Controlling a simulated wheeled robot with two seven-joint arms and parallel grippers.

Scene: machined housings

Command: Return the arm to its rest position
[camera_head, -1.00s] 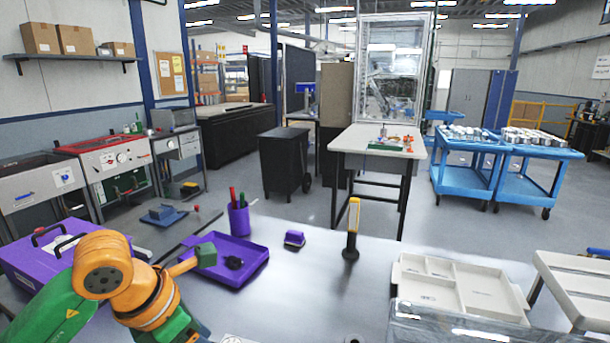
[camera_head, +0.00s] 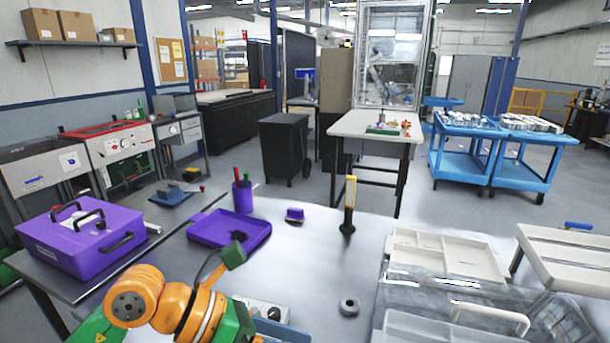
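My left arm (camera_head: 165,305) shows at the bottom left in the head view, with orange joints and green links. It is over the near part of the grey table (camera_head: 290,265). A green piece (camera_head: 233,256) stands out beyond the orange joint; I cannot tell what it belongs to. I see no fingertips of my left gripper. My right arm and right gripper are out of view.
Around the arm are a purple case (camera_head: 80,240), a purple tray (camera_head: 229,231), a yellow-and-black upright tool (camera_head: 348,205), a grey ring (camera_head: 349,306) and a white divided tray (camera_head: 435,255). A clear-lidded box (camera_head: 450,300) stands front right. The table's middle is mostly clear.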

